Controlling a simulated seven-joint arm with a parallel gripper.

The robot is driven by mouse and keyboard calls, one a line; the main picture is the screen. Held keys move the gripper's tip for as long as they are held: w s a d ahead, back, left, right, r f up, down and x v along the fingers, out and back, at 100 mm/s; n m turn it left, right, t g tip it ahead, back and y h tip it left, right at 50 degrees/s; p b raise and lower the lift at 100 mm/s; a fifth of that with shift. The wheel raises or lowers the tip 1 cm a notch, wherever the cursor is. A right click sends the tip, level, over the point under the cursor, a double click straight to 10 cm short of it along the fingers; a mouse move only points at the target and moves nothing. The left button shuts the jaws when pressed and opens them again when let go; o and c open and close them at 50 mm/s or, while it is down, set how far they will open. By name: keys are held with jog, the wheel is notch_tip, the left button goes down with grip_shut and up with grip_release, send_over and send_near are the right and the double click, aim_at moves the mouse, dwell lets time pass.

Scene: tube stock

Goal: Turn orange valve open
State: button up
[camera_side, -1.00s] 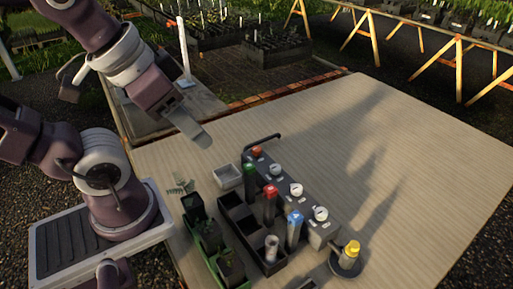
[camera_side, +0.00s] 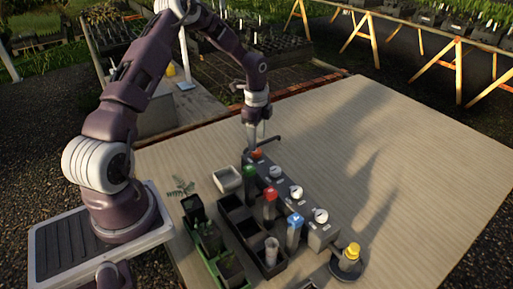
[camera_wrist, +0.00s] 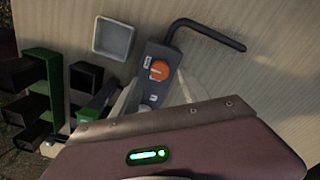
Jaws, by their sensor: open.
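The orange valve (camera_wrist: 159,70) is a round knob with a pale mark across it, on the far end of a grey manifold block (camera_wrist: 150,88). In the side view the orange valve (camera_side: 257,154) shows just below my gripper (camera_side: 254,143). In the wrist view the fingers of my gripper (camera_wrist: 158,95) reach up from the lower edge, apart, with the block between them and the orange knob a little beyond their tips. Nothing is held. I cannot tell whether a finger touches the block.
White-topped dials (camera_side: 297,192) line the block, and a bent dark pipe (camera_wrist: 210,32) leaves its far end. A black rack (camera_side: 234,220) holds green, red and blue-capped tubes. A square white dish (camera_wrist: 113,37) and green rack (camera_side: 202,243) stand left. The table's right is clear.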

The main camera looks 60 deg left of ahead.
aim_at(257, 154)
notch_tip(257, 154, down, 4)
jog(key=shift+f, duration=0.15)
grip_shut()
jog(key=shift+n, duration=0.3)
jog(key=n, duration=0.3)
jog(key=shift+n, duration=0.4)
jog(key=n, duration=0.4)
jog(key=shift+n, duration=0.3)
jog(key=n, duration=0.8)
jog(key=shift+n, duration=0.6)
